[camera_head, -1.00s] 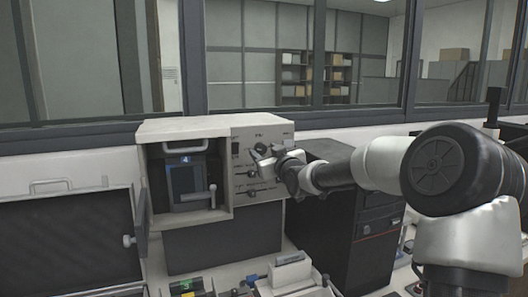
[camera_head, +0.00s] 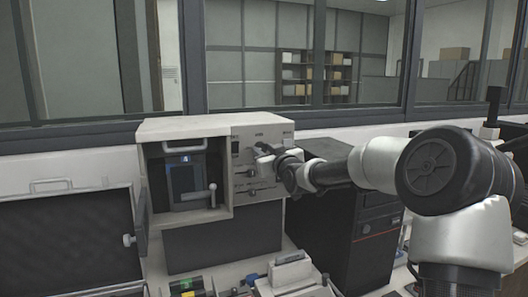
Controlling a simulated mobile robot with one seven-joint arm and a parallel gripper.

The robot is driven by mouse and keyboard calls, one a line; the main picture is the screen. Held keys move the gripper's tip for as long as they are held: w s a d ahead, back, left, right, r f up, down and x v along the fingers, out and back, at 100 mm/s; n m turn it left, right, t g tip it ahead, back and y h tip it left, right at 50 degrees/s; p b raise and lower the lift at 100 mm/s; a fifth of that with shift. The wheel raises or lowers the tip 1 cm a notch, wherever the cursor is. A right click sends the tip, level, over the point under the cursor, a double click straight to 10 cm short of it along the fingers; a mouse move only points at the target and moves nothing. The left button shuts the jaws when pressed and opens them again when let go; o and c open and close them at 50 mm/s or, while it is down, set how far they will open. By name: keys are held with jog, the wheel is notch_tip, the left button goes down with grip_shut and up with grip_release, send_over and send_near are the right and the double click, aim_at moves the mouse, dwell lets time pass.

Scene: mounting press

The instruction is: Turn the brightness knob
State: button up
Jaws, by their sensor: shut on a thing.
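The mounting press (camera_head: 185,129) is a beige box with an open chamber on its left and a control panel (camera_head: 271,192) on its right. My gripper (camera_head: 262,160) is at the upper middle of this panel, reaching in from the right. Its jaws are shut on a small knob there, which they almost fully hide. The knob's label and turn angle are too small or covered to read. Other small dark controls (camera_head: 251,172) show on the panel just below and left of my gripper.
The chamber holds a dark unit with a blue display (camera_head: 186,179) and a lever (camera_head: 212,194). An open door (camera_head: 68,240) hangs at the left. A black computer tower (camera_head: 352,235) stands under my arm. Small items lie on the bench in front.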

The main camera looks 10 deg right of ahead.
jog(key=m+b, duration=0.1)
jog(key=m, duration=0.3)
jog(key=m+b, duration=0.1)
jog(key=m, duration=0.3)
jog(key=shift+d+f, duration=0.1)
jog(key=m+b, duration=0.1)
jog(key=m, duration=0.2)
jog(key=shift+m, duration=0.3)
jog(key=shift+m+b, duration=0.9)
jog(key=shift+m, duration=0.9)
jog(key=o, duration=1)
jog(key=shift+o, duration=0.2)
jog(key=shift+s, duration=0.1)
